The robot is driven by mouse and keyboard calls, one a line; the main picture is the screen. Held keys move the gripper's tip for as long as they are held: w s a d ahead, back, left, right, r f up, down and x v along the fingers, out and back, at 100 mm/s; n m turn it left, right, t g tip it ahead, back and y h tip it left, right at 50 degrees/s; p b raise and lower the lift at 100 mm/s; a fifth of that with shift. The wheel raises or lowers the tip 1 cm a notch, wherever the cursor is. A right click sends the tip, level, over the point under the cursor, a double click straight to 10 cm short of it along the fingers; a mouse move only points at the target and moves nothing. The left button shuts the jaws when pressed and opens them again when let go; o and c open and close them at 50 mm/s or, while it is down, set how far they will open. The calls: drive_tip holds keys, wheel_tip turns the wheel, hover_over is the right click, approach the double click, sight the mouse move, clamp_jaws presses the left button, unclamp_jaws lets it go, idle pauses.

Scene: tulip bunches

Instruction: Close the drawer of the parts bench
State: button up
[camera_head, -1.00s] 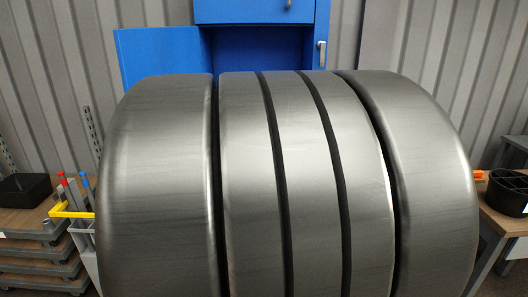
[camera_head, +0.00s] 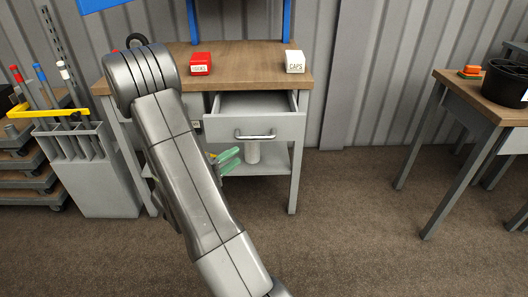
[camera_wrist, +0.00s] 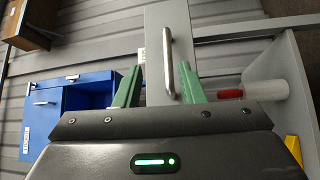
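The parts bench (camera_head: 155,60) has a wood top, and its grey drawer (camera_head: 230,126) is pulled out, with the inside visible from above. A silver bar handle (camera_head: 255,136) is on the drawer front. My gripper (camera_head: 228,158) shows green fingers just left of and below the handle in the head view; my arm hides part of the bench's left side. In the wrist view my gripper (camera_wrist: 160,82) is open and empty, its fingers spread apart with the handle (camera_wrist: 168,58) showing between them, ahead of the tips. I cannot tell whether they touch the drawer.
A red box (camera_head: 201,64) and a white caps box (camera_head: 295,62) stand on the bench top. A grey rack (camera_head: 95,175) with tools is at left. Another table (camera_head: 478,95) is at right. Floor between is clear.

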sight(258, 137)
drive_tip(key=shift+n+t+y, duration=0.3)
drive_tip(key=shift+t+y, duration=0.2)
drive_tip(key=shift+t, duration=0.2)
drive_tip(key=x, duration=0.4)
drive_tip(key=f+x, duration=0.1)
drive_tip(key=x, duration=0.3)
drive_tip(key=w+a+b+x, duration=0.1)
drive_tip(key=x, duration=0.3)
drive_tip(key=shift+w+d+f, duration=0.1)
drive_tip(key=shift+w+d, duration=0.25)
drive_tip(key=shift+c, duration=0.5)
clamp_jaws()
